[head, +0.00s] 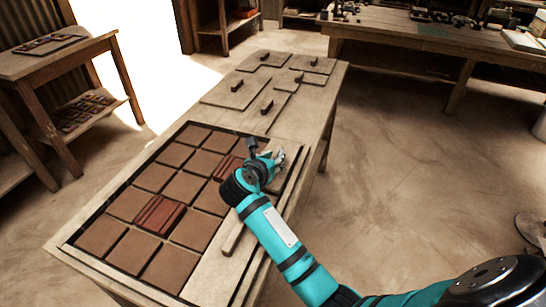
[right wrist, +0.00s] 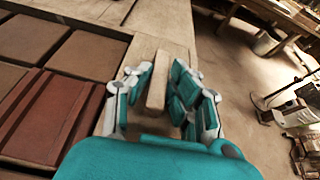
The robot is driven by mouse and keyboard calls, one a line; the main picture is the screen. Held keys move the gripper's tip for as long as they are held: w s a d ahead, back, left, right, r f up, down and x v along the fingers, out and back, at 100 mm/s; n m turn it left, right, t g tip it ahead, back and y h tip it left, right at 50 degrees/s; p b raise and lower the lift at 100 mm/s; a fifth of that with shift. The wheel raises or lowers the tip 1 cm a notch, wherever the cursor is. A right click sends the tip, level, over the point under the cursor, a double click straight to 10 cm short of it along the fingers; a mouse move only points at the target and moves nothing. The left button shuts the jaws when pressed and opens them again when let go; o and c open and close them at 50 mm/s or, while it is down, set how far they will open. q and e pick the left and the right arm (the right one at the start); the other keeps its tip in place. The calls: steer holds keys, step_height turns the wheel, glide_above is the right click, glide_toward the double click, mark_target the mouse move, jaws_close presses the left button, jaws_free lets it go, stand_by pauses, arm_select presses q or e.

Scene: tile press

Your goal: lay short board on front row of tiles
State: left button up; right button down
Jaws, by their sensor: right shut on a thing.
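My right gripper (head: 268,157) is over the right side of the tile frame at its far part. In the right wrist view its fingers (right wrist: 158,82) are shut on a pale wooden handle, with the short board (right wrist: 125,68) under it. The head view mostly hides this board behind the gripper. I cannot tell whether it rests fully on the tiles. Brown tiles (head: 157,177) lie in rows in the dark-edged frame, with dark red ridged tiles (head: 160,215) among them. My left gripper is out of view.
A pale board with a wooden handle (head: 233,239) covers the near right part of the frame, partly behind my arm. Several boards with small handles (head: 236,92) lie at the table's far end. A side table (head: 50,58) stands left and a workbench (head: 430,42) behind.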

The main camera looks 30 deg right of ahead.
steer(key=shift+d+f, duration=0.1)
steer(key=shift+f, duration=0.1)
steer(key=shift+f+b, duration=0.45)
steer(key=c, duration=1.2)
jaws_free()
steer(key=shift+r, duration=0.2)
steer(key=shift+r+p, duration=0.45)
steer(key=shift+p, duration=0.1)
steer(key=p+v, duration=0.2)
steer(key=v, duration=0.4)
steer(key=shift+s+a, duration=0.25)
steer(key=shift+a, duration=0.1)
steer(key=shift+s+a+r+p, duration=0.15)
steer(key=shift+s+a+p, duration=0.1)
steer(key=shift+p, duration=0.05)
